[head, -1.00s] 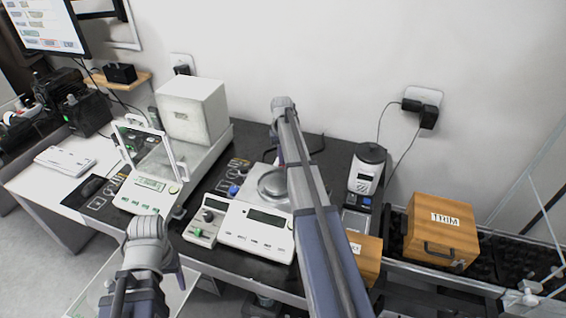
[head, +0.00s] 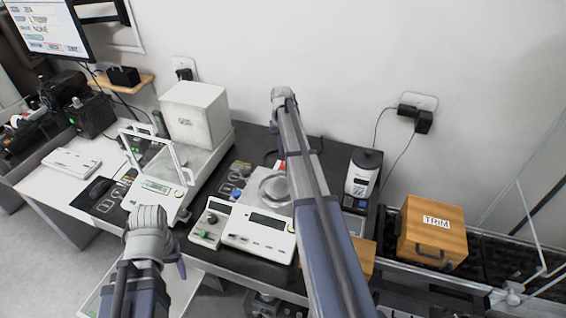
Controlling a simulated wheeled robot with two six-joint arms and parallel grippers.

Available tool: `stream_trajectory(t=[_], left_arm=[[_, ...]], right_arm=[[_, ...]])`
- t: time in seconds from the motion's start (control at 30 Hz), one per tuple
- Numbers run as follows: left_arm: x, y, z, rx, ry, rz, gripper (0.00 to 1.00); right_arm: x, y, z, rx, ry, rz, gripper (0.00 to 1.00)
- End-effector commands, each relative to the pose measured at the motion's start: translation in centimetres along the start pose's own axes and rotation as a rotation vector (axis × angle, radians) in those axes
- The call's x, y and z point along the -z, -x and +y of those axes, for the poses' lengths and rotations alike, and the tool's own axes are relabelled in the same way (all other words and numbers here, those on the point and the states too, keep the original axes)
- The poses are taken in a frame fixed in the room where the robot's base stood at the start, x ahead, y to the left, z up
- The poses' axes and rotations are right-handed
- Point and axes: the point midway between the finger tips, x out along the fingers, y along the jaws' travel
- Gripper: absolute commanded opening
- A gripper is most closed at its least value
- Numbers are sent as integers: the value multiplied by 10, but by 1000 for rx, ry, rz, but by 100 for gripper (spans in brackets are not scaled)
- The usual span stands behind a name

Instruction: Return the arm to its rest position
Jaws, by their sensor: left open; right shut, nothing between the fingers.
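My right arm reaches up across the middle of the head view, over the bench and right of the balance. Its far end, with the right gripper (head: 283,98), shows high in front of the white wall. The gripper is shut and empty, though its fingers are hard to make out. My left arm comes in from the bottom left. Its end, with the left gripper (head: 149,224), is in front of the bench's front edge. That gripper is open, with its fingers mostly hidden from this angle. I see nothing held by either arm.
A balance (head: 257,228) with a round pan is beside my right arm. A glass-shielded balance (head: 157,190) and a white box (head: 196,115) stand left. A black-and-white device (head: 362,178) and a wooden TRIM box (head: 432,232) stand right.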

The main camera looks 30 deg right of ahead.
Motion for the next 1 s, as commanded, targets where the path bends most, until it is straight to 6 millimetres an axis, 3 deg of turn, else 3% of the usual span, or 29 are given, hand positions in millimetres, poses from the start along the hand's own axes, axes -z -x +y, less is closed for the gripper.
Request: stream_trajectory(t=[0.43, 0.57, 0.67, 0.77, 0.9, 1.0], left_arm=[[0, -1, 0, 0, 0, 0, 66], [0, -1, 0, 0, 0, 0, 66], [0, -1, 0, 0, 0, 0, 66], [0, -1, 0, 0, 0, 0, 66], [0, -1, 0, 0, 0, 0, 66], [0, -1, 0, 0, 0, 0, 66]], right_arm=[[-1, -1, -1, 0, 1, 0, 0], [-18, -1, -24, -4, 34, -3, 0], [-52, 0, -68, -12, 99, -8, 0], [-103, 0, -121, -26, 191, -14, 0], [-184, 0, -184, -48, 330, -21, 0], [-245, 0, -218, -66, 432, -25, 0]])
